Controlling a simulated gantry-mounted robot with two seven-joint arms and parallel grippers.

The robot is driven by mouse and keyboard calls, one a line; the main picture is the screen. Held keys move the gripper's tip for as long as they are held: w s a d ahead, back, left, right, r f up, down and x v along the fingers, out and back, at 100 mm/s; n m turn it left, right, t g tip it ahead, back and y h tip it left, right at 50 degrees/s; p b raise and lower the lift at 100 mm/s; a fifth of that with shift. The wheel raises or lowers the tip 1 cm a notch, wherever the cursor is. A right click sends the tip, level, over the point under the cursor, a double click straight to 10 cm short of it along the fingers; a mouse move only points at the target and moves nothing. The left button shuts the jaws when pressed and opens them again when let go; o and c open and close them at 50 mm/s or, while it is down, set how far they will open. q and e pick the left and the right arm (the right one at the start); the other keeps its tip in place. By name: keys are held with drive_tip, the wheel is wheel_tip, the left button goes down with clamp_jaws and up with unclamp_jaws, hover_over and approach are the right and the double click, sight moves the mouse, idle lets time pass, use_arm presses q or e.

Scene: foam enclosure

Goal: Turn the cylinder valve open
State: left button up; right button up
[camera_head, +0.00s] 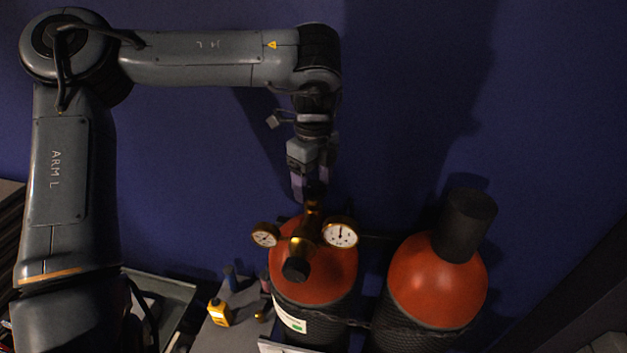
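A gas cylinder with an orange-red shoulder (335,272) stands at the lower middle of the head view. A brass regulator (302,244) with two round gauges (341,233) and a dark knob (295,269) sits on its top. The dark cylinder valve (315,192) shows above the regulator, partly hidden. My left gripper (309,186) points down from above, its fingertips at the valve, touching or very close. My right gripper is out of view.
A second orange-red cylinder (437,283) with a black cap (465,222) stands to the right. A strap (360,323) runs between the cylinders. A yellow device (219,312) and small items lie on a grey surface at the left. The dark blue foam wall (420,110) is behind.

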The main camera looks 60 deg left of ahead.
sight(313, 187)
use_arm(q)
drive_tip(key=shift+o, duration=0.8)
drive_tip(key=shift+r, duration=0.15)
drive_tip(key=shift+r, duration=0.3)
wheel_tip(313, 187, up, 10)
drive_tip(key=shift+p, duration=0.3)
